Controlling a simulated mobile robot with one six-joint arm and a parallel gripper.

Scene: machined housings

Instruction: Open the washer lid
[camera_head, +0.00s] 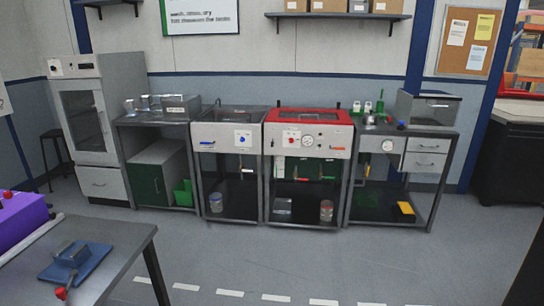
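A unit with a red top (309,115) stands in the middle of the row along the back wall. It looks like a washer, but I cannot be sure. Its front panel (307,142) carries a red knob and a round gauge. The red top looks like a lid or rim around a dark middle; I cannot tell whether it is shut. A grey unit (228,130) with a dark basin-like top and a blue knob stands directly to its left. My gripper is not in view.
A tall grey cabinet (90,115) and a bench with a green-doored cupboard (149,184) stand left. A bench with drawers (424,161) stands right. A table (119,240) with a blue fixture (76,262) is near left. The floor (300,255) ahead is clear.

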